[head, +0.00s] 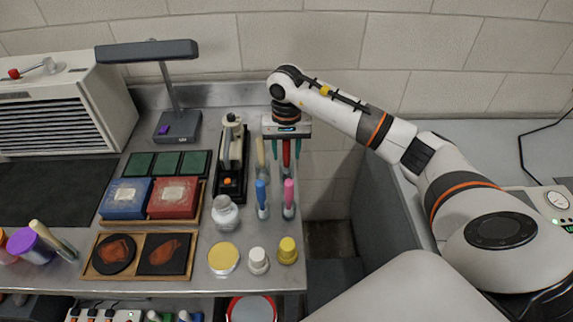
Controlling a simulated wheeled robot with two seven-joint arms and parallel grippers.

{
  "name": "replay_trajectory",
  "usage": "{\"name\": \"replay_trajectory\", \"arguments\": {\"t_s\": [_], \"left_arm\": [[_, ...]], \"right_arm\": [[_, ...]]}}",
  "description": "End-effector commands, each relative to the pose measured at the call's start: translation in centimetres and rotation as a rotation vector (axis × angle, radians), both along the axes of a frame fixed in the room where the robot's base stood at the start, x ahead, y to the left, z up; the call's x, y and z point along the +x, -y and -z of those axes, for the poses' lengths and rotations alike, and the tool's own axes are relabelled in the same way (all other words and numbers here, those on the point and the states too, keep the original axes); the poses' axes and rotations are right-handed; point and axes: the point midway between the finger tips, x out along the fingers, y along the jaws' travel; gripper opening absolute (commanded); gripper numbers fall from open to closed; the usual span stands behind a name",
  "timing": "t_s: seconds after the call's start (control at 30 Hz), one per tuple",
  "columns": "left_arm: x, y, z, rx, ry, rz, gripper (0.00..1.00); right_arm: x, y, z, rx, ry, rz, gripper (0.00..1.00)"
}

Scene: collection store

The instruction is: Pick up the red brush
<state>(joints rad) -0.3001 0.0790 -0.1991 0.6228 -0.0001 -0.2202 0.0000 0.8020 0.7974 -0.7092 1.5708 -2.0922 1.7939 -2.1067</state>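The red brush (286,158) stands near the right edge of the steel bench, toward the back, its upper part just below my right gripper. My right gripper (286,149) points down over it. Its two teal fingers are apart, one on each side of the red handle, with a gap visible on both sides. The brush's top end is hidden under the gripper body. My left gripper is not in view.
A beige-handled brush (261,153) stands just left of the red one. A blue brush (261,195) and a pink brush (289,195) are in front. A black-based device (231,180) stands further left. The bench's right edge (303,250) is close.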

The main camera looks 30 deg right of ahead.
Motion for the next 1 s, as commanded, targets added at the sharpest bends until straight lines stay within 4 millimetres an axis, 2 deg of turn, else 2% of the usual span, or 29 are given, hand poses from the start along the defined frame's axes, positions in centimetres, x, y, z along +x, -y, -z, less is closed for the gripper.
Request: {"name": "replay_trajectory", "arguments": {"t_s": [0.03,0.23,0.57,0.67,1.0], "left_arm": [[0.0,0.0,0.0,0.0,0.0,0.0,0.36],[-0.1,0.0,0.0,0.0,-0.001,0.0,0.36],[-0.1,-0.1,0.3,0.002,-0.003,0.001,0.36],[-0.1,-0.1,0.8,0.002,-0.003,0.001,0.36],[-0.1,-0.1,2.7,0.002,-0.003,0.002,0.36]], "right_arm": [[0.0,0.0,0.0,0.0,0.0,0.0,0.33],[0.0,0.0,0.0,0.0,0.0,0.0,0.01],[0.1,0.0,-0.5,0.0,0.002,0.001,0.0],[0.1,0.1,-1.6,-0.001,0.006,0.0,0.0],[0.1,0.0,-8.2,0.0,0.004,0.001,0.0]]}}
